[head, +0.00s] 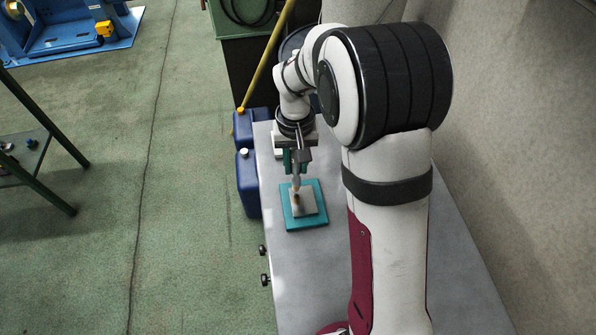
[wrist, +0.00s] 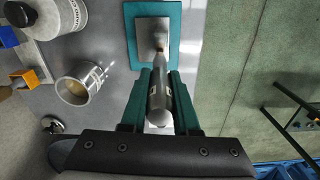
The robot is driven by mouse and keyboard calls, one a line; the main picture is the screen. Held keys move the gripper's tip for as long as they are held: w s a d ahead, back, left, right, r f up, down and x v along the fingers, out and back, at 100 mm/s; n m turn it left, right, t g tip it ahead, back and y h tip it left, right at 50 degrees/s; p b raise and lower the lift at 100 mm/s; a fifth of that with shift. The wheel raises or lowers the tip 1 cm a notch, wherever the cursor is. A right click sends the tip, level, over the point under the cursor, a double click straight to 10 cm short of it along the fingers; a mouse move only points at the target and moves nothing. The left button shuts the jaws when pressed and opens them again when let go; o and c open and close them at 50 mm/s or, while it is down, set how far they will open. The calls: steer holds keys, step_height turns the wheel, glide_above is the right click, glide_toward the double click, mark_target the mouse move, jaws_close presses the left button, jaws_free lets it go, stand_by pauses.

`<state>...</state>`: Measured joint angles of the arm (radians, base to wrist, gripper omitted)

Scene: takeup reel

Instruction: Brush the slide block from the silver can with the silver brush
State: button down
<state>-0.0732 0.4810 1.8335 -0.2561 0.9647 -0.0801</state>
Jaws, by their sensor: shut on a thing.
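My gripper (head: 297,165) is shut on the silver brush (wrist: 159,103), which lies between its green fingers in the wrist view (wrist: 159,80). The brush points down, with its brownish tip over the grey slide block (wrist: 147,27). I cannot tell whether the bristles touch the block. The block lies flat on a teal pad (wrist: 131,40) and also shows in the head view (head: 308,207), with a dark spot at the brush tip. The silver can (wrist: 96,75) stands open left of the gripper in the wrist view, with tan contents inside; my arm hides it in the head view.
Blue jugs (head: 248,184) stand beside the grey bench (head: 300,270). A wall (head: 520,120) rises at the right. The bench in front of the pad is clear.

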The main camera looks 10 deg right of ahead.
steer(key=shift+w, duration=0.45)
steer(key=shift+r, duration=3.25)
steer(key=c, duration=1.2)
jaws_free()
steer(key=shift+c, duration=0.2)
jaws_close()
